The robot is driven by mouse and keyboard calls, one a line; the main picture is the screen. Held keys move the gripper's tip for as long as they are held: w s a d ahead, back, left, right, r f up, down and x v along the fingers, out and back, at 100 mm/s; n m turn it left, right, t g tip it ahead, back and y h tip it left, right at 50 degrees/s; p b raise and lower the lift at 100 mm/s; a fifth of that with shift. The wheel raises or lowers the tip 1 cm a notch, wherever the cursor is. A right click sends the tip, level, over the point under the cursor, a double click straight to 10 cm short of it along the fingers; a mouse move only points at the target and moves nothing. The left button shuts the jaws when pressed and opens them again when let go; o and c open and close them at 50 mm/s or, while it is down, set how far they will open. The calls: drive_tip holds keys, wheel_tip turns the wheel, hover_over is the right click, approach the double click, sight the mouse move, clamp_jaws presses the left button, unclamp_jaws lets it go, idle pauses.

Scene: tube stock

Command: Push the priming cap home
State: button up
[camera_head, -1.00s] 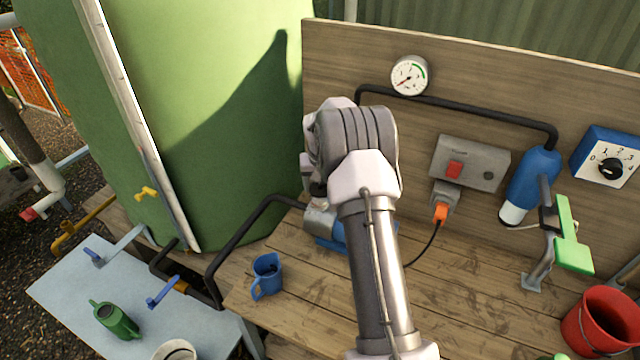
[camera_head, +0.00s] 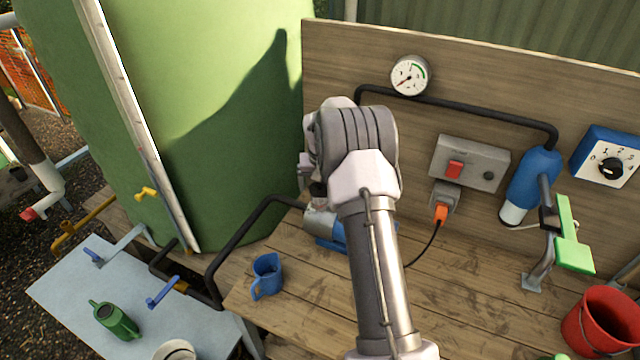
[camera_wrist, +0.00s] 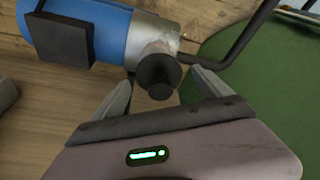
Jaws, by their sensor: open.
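The pump shows in the wrist view with a blue motor body (camera_wrist: 85,30) and a silver metal head (camera_wrist: 155,38). The black priming cap (camera_wrist: 158,75) sits on the pump head, facing the camera. My gripper (camera_wrist: 160,80) is open, with one grey finger on each side of the cap and a gap to it on both sides. I cannot tell how far the cap is seated. In the head view the pump (camera_head: 322,222) is partly hidden behind my arm, and the cap and fingertips cannot be made out there.
A green tank (camera_head: 230,130) stands left of the pump, with a black hose (camera_head: 240,235) between them. A pressure gauge (camera_head: 410,75) and red-switch box (camera_head: 470,163) are on the backboard.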

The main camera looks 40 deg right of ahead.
drive_tip(key=p+v, duration=0.2)
drive_tip(key=v, duration=1.5)
drive_tip(key=shift+a+r, duration=0.15)
drive_tip(key=shift+r, duration=0.05)
drive_tip(key=shift+s, duration=0.1)
drive_tip(key=s+a+r+n+t+y+b, duration=0.1)
drive_tip(key=s+a+b, duration=0.5)
drive_tip(key=a, duration=0.5)
drive_tip(key=s+a+r+t+b, duration=0.1)
drive_tip(key=s+a+b, duration=0.3)
drive_tip(key=s+a, duration=0.5)
drive_tip(key=s+a+f+y+b, duration=0.1)
drive_tip(key=s+a+f+b, duration=0.1)
drive_tip(key=s+a+f, duration=0.2)
drive_tip(key=s+a+f+t+y+b, duration=0.1)
drive_tip(key=s+a+f+b, duration=0.2)
drive_tip(key=s, duration=0.8)
drive_tip(key=a+f, duration=0.2)
drive_tip(key=a, duration=0.1)
drive_tip(key=shift+s+a+n+b, duration=0.3)
drive_tip(key=shift+b, duration=0.05)
